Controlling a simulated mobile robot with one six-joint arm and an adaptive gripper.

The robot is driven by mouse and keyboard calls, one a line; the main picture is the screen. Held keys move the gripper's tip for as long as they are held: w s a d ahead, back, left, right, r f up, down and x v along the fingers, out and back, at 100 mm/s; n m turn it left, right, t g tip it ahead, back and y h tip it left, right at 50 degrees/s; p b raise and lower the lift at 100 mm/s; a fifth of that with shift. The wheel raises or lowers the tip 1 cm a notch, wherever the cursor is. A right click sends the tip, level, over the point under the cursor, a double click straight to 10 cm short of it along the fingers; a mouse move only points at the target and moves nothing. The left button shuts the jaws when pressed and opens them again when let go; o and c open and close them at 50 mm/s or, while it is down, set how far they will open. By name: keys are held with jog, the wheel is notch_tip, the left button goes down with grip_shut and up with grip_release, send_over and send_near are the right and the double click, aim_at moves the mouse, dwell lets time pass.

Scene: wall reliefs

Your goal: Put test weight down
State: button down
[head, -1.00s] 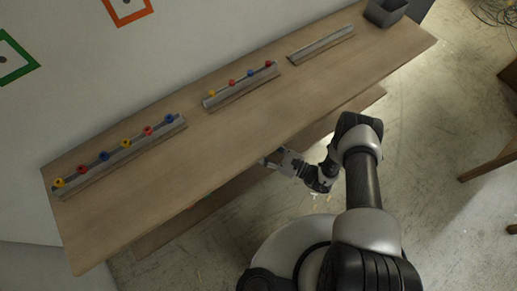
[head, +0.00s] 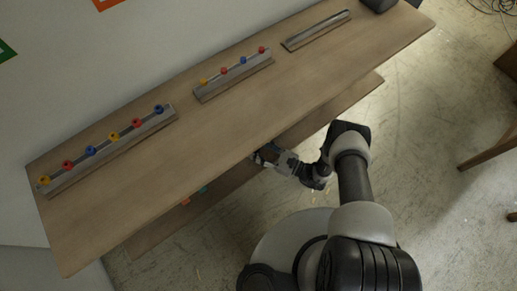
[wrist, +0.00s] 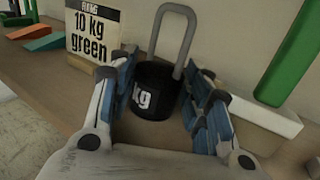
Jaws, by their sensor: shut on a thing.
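The test weight (wrist: 155,92) is a black cylinder with a tall grey loop handle and white "kg" lettering. It is upright between the blue-padded fingers of my gripper (wrist: 161,72) in the wrist view, with the gripper shut on it. The weight is over or on a brown shelf surface (wrist: 60,80); I cannot tell whether its base touches. In the head view my gripper (head: 260,157) is at the front edge of the bench, by the lower shelf, and the weight cannot be made out there.
A "10 kg green" sign (wrist: 93,30) stands behind the weight at left. A green post (wrist: 287,60) and white block (wrist: 264,115) are at right. An orange wedge (wrist: 30,29) lies far left. The bench top (head: 140,190) overhangs the lower shelf (head: 165,222).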

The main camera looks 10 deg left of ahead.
jog(key=c, duration=0.8)
grip_release()
jog(key=shift+c, duration=0.2)
jog(key=shift+d, duration=0.25)
jog(key=r+p+v, duration=0.1)
jog(key=v, duration=1)
jog(key=shift+s+d+f, duration=0.2)
jog(key=shift+d+f, duration=0.05)
jog(key=shift+f, duration=0.2)
jog(key=shift+d, duration=0.1)
